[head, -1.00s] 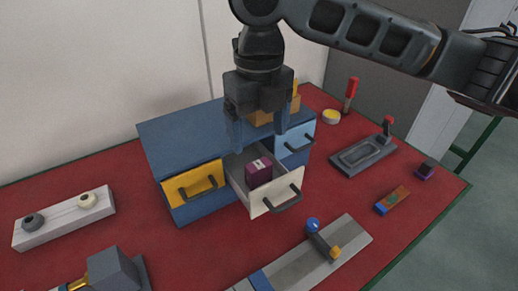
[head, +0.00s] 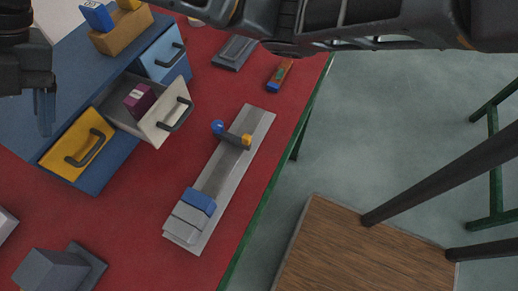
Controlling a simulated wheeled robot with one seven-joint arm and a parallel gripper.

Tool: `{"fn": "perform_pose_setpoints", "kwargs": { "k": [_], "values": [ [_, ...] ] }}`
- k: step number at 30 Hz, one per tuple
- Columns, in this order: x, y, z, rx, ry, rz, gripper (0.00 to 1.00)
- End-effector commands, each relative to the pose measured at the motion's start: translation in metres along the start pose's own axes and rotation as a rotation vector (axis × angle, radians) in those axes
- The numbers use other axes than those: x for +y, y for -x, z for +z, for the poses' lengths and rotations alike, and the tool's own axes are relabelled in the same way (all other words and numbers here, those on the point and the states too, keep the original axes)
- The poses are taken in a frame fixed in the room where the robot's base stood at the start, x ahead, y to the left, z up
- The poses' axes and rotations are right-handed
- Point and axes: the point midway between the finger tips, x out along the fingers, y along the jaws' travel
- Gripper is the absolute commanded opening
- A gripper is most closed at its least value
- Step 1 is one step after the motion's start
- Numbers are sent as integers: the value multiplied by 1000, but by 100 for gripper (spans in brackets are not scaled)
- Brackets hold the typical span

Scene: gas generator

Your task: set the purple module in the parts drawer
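The purple module (head: 140,99) sits inside the open white-fronted parts drawer (head: 165,120), near its back left part. The drawer is pulled out from the blue cabinet (head: 60,75) at the upper left of the head view. My gripper (head: 40,115) is at the left edge of the view, over the cabinet and left of the drawer. It is clear of the module and holds nothing that I can see. One finger shows at the outer edge of its body, so it looks open; its other finger is cut off by the frame.
A yellow drawer (head: 78,145) and a light blue drawer (head: 165,55) flank the open one, both shut. An orange-brown holder with a blue piece (head: 97,16) stands on the cabinet. A grey rail with a lever (head: 225,165) lies in front. The table's right edge borders open floor.

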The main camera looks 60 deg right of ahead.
Motion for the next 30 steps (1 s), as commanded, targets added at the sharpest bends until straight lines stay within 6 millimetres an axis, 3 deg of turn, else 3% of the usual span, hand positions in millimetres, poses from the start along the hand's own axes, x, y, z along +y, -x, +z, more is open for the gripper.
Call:
{"fn": "perform_pose_setpoints", "kwargs": {
  "k": [3,6,10,14,17,22,30],
  "values": [
    [36,-16,-15,8,-173,223,84],
    [58,-22,-21,18,-333,391,84],
    [75,-25,-26,38,-556,590,84],
    [76,-27,-28,59,-791,764,84],
    [67,-30,-30,71,-974,880,84],
    [34,-37,-37,72,-1278,1047,84],
    [-56,-50,-71,-6,-1704,1239,84]
  ]
}}
